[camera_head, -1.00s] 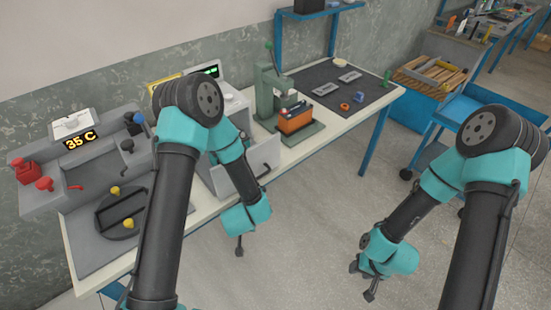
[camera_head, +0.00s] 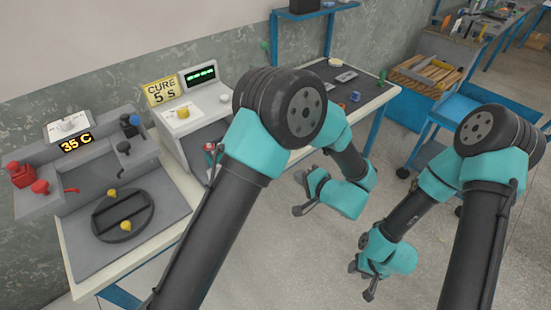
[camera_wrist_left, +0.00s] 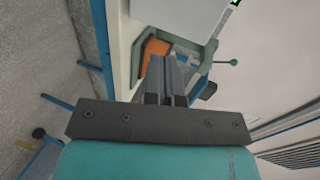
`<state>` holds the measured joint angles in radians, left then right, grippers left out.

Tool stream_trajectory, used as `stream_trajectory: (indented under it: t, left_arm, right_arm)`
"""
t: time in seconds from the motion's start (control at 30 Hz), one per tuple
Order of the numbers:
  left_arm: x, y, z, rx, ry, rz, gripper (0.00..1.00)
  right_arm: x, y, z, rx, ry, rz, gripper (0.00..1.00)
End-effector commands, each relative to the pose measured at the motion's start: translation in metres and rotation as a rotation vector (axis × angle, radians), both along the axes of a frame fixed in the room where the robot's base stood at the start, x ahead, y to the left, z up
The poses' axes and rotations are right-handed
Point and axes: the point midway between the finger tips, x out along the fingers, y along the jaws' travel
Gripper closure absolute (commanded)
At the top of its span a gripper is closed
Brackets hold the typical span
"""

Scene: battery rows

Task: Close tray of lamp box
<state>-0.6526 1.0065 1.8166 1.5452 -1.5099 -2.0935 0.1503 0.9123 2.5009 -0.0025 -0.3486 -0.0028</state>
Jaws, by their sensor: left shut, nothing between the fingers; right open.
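The lamp box (camera_head: 207,108) is the light grey case with a green display on the bench, left of my left arm in the head view. Its tray is largely hidden behind my left arm, so I cannot tell how far out it stands. A pale grey panel, probably the lamp box (camera_wrist_left: 180,15), shows at the top of the left wrist view. My left gripper (camera_head: 299,195) is shut and empty, out in front of the bench; its fingers (camera_wrist_left: 166,82) are together in the wrist view. My right gripper (camera_head: 364,281) is open and empty, low over the floor.
A heater unit with a 35 C display (camera_head: 76,143) and a round dark plate (camera_head: 122,215) stand at the bench's left. A yellow CURE sign (camera_head: 161,91) stands by the lamp box. The wrist view shows an orange block (camera_wrist_left: 152,55) in a green press (camera_wrist_left: 207,57).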

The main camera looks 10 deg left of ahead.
Motion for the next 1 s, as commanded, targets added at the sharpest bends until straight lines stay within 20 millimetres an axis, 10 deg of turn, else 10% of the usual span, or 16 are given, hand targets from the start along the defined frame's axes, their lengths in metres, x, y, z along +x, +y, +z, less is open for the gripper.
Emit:
stream_trajectory:
  t: [0.53,1.0]
  left_arm:
    - [0.001,-0.002,0.006,0.027,0.015,0.006,1.00]
    - [0.042,0.045,-0.015,0.026,0.016,0.007,1.00]
  right_arm:
    - [0.000,0.000,0.000,0.000,0.000,0.000,0.57]
    - [0.000,0.000,0.000,0.000,0.000,0.000,0.57]
